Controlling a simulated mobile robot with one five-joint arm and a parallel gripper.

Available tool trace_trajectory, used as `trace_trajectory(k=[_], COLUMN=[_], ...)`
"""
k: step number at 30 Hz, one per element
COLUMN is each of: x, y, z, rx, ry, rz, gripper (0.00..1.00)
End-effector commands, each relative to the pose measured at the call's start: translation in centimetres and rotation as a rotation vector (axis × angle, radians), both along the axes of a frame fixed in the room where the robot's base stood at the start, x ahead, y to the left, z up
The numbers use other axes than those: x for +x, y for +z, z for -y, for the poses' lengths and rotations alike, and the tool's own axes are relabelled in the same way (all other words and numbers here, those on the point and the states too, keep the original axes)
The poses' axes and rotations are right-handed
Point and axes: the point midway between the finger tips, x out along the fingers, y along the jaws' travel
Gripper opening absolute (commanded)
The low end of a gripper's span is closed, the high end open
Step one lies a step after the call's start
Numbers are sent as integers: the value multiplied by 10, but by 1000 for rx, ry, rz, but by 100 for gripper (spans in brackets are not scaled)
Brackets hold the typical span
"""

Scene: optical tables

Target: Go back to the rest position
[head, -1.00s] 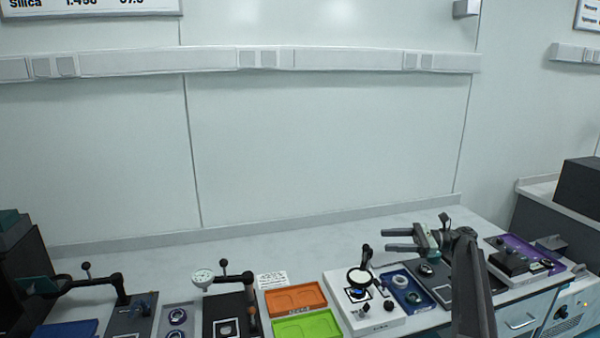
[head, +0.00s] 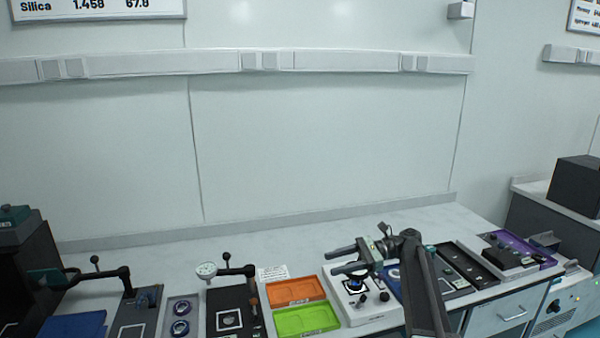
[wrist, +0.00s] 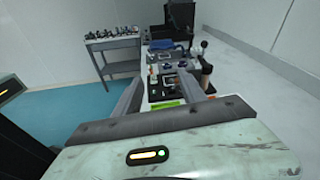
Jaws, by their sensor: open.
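My gripper (head: 343,261) is open and empty in the head view. It is raised in front of the white optical station (head: 372,313) at the right of the bench and hides part of it. My arm rises from the bottom right of that view. In the wrist view my gripper's two fingers (wrist: 167,92) stand apart with nothing held between them. The bench items show beyond them there.
An orange tray (head: 294,292) and a green tray (head: 306,320) lie left of the gripper. Several mounts with black posts stand further left. A purple tray (head: 518,243) is at the right end. The rear strip of the bench (head: 190,247) is clear.

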Motion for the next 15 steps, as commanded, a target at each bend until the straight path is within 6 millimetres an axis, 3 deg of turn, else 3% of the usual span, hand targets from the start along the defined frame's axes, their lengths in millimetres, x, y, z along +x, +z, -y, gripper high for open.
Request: trace_trajectory(k=[1, 3, 7, 11, 15], x=[-23, -52, -125, -181, -211], y=[-11, -36, -100, -154, -183], z=[-23, -49, -77, -51, 16], rx=[-55, -163, -449, -740, -984], ry=[22, 57, 184, 397, 693], rz=[16, 64, 272, 547, 806], gripper=[48, 48, 48, 48, 48])
